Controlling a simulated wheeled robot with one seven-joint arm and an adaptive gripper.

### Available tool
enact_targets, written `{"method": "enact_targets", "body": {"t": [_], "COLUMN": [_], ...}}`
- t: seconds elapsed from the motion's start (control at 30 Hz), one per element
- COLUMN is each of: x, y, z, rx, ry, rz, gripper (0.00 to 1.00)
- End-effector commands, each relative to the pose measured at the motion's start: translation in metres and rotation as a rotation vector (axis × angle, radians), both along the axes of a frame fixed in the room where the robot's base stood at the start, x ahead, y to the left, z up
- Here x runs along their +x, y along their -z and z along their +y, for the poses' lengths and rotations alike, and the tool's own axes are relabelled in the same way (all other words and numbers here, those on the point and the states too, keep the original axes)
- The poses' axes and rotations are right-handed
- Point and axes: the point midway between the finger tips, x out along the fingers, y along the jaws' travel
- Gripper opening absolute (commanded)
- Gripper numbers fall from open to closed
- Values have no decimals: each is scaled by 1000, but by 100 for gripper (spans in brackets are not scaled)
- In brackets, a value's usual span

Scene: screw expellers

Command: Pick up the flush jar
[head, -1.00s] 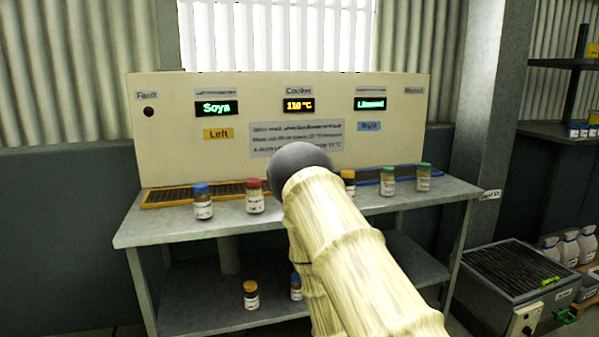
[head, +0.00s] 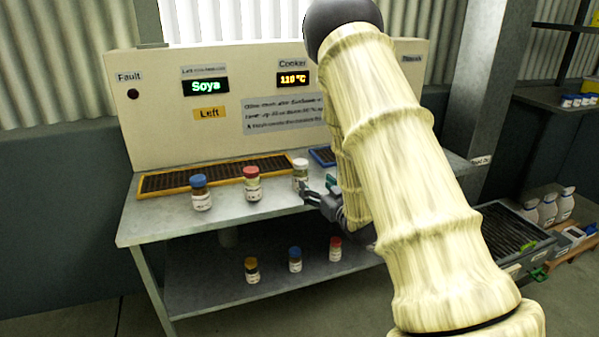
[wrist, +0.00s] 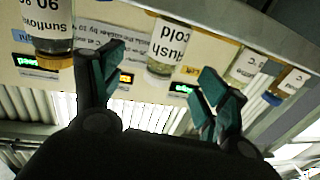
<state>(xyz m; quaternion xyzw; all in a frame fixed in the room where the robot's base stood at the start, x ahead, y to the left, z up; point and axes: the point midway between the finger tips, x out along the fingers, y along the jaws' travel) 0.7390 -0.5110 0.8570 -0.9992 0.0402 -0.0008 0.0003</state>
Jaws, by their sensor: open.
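The flush jar (wrist: 168,48) shows a white label reading "flush cold" in the wrist view, which is upside down. It appears between the fingers of my gripper (wrist: 161,60), which are spread apart and not closed on it. In the head view, a white-lidded jar (head: 300,174) that looks like the same one stands on the bench's upper top. My gripper (head: 318,189) is just to its right, with dark green-tipped fingers. Whether the fingers touch the jar cannot be told.
A red-lidded jar (head: 252,184) and a blue-lidded jar (head: 200,193) stand left of it. A sunflower jar (wrist: 50,40) is close beside one finger. Several jars stand on the lower shelf (head: 215,287). An orange-framed grate (head: 215,173) lies behind.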

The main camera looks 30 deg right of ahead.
Motion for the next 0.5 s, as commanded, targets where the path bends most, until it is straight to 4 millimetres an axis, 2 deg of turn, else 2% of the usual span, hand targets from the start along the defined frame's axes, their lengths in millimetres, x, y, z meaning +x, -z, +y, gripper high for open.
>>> {"method": "enact_targets", "body": {"t": [0.2,0.5], "x": [31,51], "y": [1,3], "z": [0,1], "rx": [0,-1], "ry": [-3,-4], "rz": [-1,1], "gripper": [74,74]}}
